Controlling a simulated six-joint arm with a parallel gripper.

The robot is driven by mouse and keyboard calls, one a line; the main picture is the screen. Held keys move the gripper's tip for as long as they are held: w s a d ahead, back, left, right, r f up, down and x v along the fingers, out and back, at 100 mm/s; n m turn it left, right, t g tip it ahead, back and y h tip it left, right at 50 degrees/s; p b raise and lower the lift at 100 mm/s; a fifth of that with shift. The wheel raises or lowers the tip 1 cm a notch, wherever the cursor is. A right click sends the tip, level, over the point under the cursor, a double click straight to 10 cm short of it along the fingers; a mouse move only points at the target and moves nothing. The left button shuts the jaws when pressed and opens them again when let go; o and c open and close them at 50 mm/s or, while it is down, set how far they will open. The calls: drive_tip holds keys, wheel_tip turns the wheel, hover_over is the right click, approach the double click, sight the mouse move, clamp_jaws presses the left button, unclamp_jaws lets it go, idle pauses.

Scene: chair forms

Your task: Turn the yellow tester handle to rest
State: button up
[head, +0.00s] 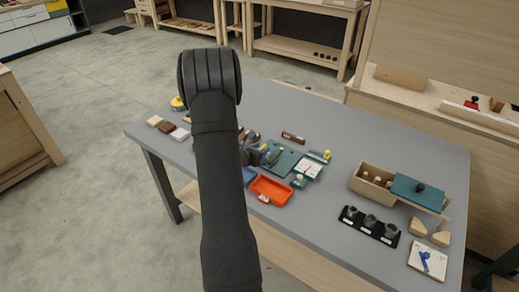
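Nothing is seen touching the yellow handle.
A teal board (282,159) and an orange tray (271,190) lie left of the device. A wooden box (370,187) with a teal lid (417,192) and a black rack (369,226) stand at right. The table (330,225) is bare between tray and rack.

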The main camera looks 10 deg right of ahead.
drive_tip(key=shift+w+d, duration=0.1)
drive_tip(key=shift+c, duration=0.4)
clamp_jaws()
